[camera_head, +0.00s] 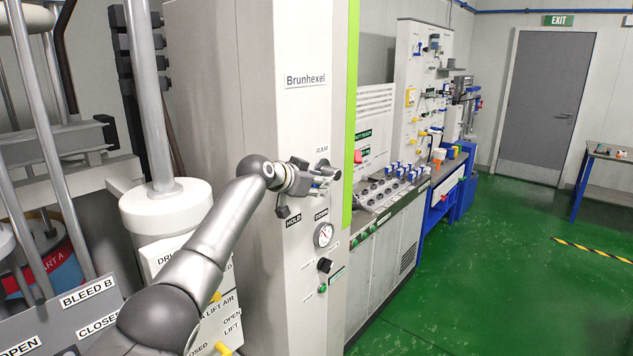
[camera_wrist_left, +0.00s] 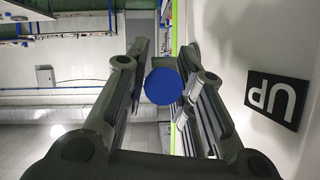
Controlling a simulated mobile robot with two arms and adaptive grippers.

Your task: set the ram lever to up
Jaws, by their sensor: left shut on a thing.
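The RAM panel is on the front of the tall grey Brunhexel cabinet (camera_head: 285,125), with a RAM label (camera_head: 322,150). My left gripper (camera_head: 326,173) is at this panel, just below that label, and hides much of the lever. In the left wrist view, the fingers (camera_wrist_left: 163,90) are closed around the lever's round blue knob (camera_wrist_left: 165,87). An UP label (camera_wrist_left: 270,97), seen upside down, is on the panel to the right of the knob. HOLD (camera_head: 293,222) and DOWN (camera_head: 321,214) labels show below the gripper in the head view. The lever's exact position cannot be told. My right gripper is not in view.
Below the lever are a round gauge (camera_head: 323,235) and a black knob (camera_head: 324,265). A bench with several blue-topped items (camera_head: 395,180) stands right of the cabinet.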

